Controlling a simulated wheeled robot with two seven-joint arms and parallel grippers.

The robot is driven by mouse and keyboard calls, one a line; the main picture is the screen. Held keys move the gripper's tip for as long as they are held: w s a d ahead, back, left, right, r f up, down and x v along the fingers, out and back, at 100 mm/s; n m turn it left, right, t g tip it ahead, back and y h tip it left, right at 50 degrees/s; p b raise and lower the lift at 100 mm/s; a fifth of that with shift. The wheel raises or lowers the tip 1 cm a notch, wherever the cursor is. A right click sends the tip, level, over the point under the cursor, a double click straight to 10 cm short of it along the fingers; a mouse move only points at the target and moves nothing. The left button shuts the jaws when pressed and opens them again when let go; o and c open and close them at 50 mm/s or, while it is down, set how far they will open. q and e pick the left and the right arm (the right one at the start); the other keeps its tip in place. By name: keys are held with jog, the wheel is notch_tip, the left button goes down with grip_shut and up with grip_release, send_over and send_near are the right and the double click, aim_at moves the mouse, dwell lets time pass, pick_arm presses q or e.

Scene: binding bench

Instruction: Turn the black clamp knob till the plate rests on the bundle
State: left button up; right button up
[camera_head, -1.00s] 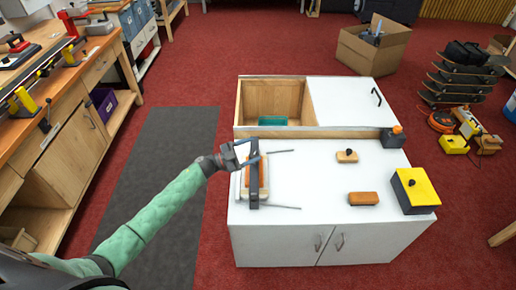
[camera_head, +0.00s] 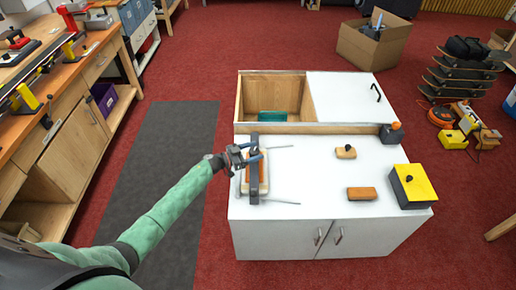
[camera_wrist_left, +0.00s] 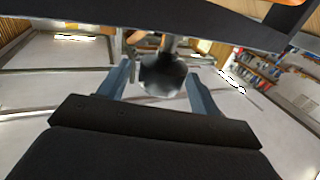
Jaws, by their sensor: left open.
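The press (camera_head: 254,182) stands at the left end of the white cabinet top, a dark bar running across an orange-and-white bundle (camera_head: 246,182). My left gripper (camera_head: 255,153) comes in from the left at the press bar. In the left wrist view the round black knob (camera_wrist_left: 162,76) sits between the two blue-grey fingers (camera_wrist_left: 160,88), which are open with a gap on each side of it. A dark beam (camera_wrist_left: 215,20) crosses the top of that view. The plate's contact with the bundle cannot be made out. My right gripper is not in view.
On the white top (camera_head: 310,180) are a small wooden block with a black knob (camera_head: 346,152), an orange-brown block (camera_head: 361,193), a yellow-topped box (camera_head: 413,185) and a dark box with an orange top (camera_head: 392,134). An open compartment (camera_head: 272,97) lies behind. The middle is clear.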

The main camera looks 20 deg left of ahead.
pick_arm(q)
jog(key=shift+x, duration=1.1)
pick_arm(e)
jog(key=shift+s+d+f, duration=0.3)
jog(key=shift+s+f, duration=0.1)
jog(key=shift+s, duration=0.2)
pick_arm(q)
jog(key=shift+c, duration=0.4)
jog(key=c, duration=0.9)
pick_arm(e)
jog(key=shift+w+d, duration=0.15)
pick_arm(q)
jog(key=shift+f, duration=0.1)
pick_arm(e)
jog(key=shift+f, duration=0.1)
